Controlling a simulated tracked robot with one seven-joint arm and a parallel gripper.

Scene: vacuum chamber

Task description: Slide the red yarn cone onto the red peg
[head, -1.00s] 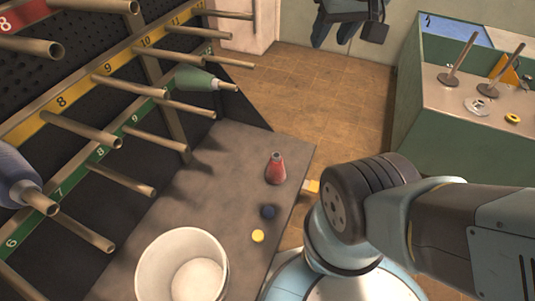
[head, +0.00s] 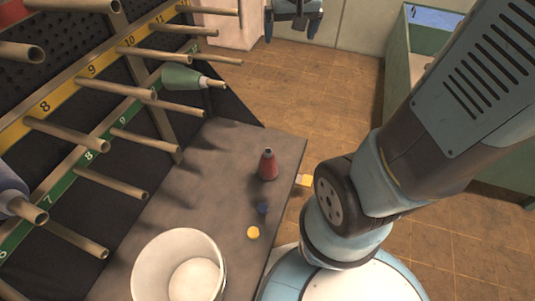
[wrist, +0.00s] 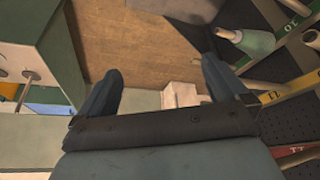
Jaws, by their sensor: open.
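The red yarn cone (head: 268,165) stands upright, narrow end up, on the grey table (head: 190,205) near its right edge in the head view. My gripper (head: 293,22) hangs at the top of the head view, well beyond the cone. In the wrist view my gripper (wrist: 162,88) has its two fingers wide apart with nothing between them. A red label strip (wrist: 297,149) shows at the lower right of the wrist view, on the peg rack. I cannot tell which peg is the red peg. The red cone is not seen in the wrist view.
Pegs jut from yellow and green numbered rails on the left. A green cone (head: 190,78) sits on one peg and a blue-grey cone (head: 10,195) on another. A white bucket (head: 178,270), yellow disc (head: 253,232) and dark blue object (head: 263,207) are on the table. A green cabinet (head: 420,45) stands at right.

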